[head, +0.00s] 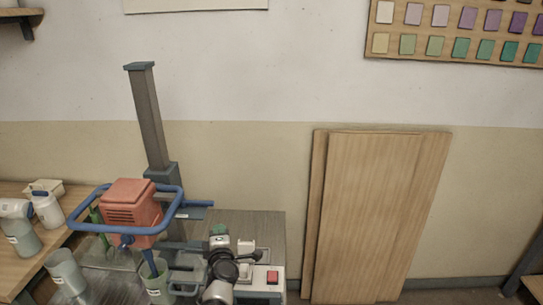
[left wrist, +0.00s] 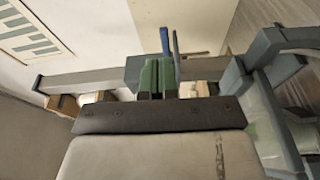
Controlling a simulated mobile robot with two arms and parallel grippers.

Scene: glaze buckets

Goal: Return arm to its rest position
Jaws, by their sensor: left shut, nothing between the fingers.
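My left gripper (head: 218,230) shows in the head view at the lower middle, at the end of my grey and black arm, with green fingertips. It also shows in the left wrist view (left wrist: 156,75), where the two green fingers are together with nothing between them. In the head view it is right of the mixer with the orange motor housing (head: 130,205) and its blue ring handle. My right gripper is in neither view.
The mixer's grey column (head: 148,115) stands behind it. A bucket (head: 158,285) is below the mixer. A box with a red button (head: 272,277) is right of my arm. Bottles (head: 47,210) stand at left. Wooden boards (head: 372,215) lean on the wall.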

